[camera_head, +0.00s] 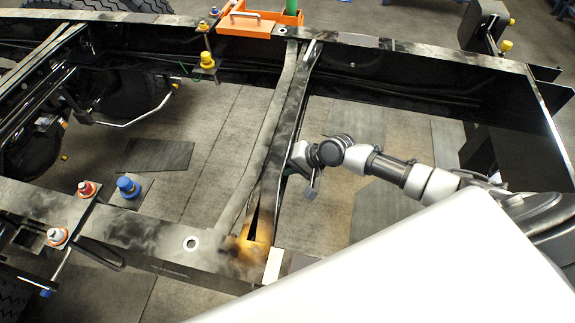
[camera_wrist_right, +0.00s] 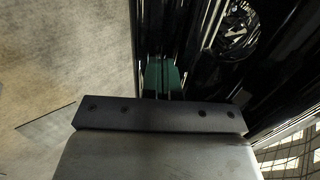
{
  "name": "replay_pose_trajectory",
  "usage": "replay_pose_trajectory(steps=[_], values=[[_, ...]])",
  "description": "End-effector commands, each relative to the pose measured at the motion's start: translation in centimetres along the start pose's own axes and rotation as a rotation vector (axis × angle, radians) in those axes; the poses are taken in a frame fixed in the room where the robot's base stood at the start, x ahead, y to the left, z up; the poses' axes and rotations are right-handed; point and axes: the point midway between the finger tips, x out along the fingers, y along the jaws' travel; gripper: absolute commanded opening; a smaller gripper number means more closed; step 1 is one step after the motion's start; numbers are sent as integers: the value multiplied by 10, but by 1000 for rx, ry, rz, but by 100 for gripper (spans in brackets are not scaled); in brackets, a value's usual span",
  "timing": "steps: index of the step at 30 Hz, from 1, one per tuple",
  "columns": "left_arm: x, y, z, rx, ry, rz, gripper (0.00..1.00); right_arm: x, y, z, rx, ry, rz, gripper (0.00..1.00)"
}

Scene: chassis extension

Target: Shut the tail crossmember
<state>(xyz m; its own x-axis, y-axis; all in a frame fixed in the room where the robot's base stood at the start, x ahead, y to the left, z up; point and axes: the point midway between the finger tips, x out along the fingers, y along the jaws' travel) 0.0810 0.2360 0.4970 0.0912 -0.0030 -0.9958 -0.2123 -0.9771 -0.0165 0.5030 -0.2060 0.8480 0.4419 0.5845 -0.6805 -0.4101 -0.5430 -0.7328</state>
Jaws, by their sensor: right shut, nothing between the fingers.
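The crossmember (camera_head: 287,125) is a dark, scuffed beam running between the two long rails of the chassis. A greyish beam (camera_head: 262,150) lies close along its left side. A narrow dark wedge-shaped gap shows between them at the near end, by a scorched brown patch. My left gripper is out of view.
An orange tray (camera_head: 260,22) sits on the far rail. Blue (camera_head: 128,187) and red-capped fittings stand at the left. Open floor shows between the rails.

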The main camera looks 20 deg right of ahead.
Motion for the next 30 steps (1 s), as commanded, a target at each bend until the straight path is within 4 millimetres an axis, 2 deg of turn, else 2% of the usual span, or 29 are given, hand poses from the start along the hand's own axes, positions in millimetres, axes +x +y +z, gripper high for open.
replay_pose_trajectory(steps=[4, 9, 13, 30], values=[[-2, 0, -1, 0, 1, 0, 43, 7, -8, 0, 1, -1, -4, 0], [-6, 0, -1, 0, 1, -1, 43, 29, -29, 1, 2, -2, -7, 0], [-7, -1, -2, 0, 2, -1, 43, 38, -37, 1, 2, -1, -5, 0], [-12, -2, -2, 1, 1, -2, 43, 38, -39, 5, 0, -4, -8, 0]])
